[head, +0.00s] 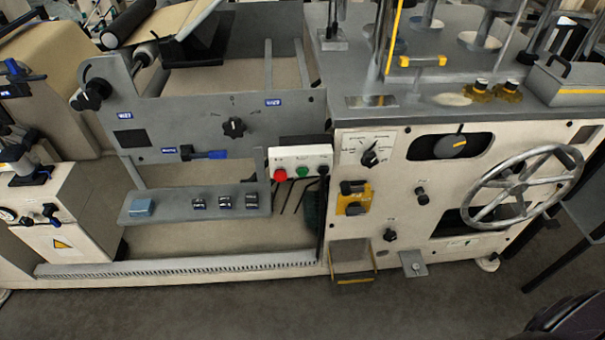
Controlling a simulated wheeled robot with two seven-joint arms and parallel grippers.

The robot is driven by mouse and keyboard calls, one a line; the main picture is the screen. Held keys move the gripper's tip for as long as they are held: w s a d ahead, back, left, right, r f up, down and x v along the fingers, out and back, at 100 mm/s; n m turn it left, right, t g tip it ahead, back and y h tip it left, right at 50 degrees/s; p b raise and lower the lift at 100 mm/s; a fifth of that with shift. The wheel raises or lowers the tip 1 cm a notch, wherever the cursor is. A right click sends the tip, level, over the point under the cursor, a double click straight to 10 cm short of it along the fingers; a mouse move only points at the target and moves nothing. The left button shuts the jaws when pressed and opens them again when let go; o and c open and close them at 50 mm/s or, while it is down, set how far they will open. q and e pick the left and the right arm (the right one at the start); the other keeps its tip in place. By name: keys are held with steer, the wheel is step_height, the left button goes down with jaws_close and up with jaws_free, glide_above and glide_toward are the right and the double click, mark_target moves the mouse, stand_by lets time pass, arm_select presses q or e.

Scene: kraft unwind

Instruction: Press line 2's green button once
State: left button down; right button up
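A green button (303,172) sits on a white control box (301,156) at the middle of the machine front. A red button (280,175) is to its left and a small black knob or button (323,170) is to its right on the same box. I cannot read any label that tells which line this box belongs to. No other green button is clear in view. Neither of my grippers shows, and nothing covers the green button.
A grey shelf (170,208) with small dark blocks juts out below left of the box. A large handwheel (525,185) and several knobs are on the cream panel at right. A small step (353,262) stands low in front. The floor (200,310) before the machine is clear.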

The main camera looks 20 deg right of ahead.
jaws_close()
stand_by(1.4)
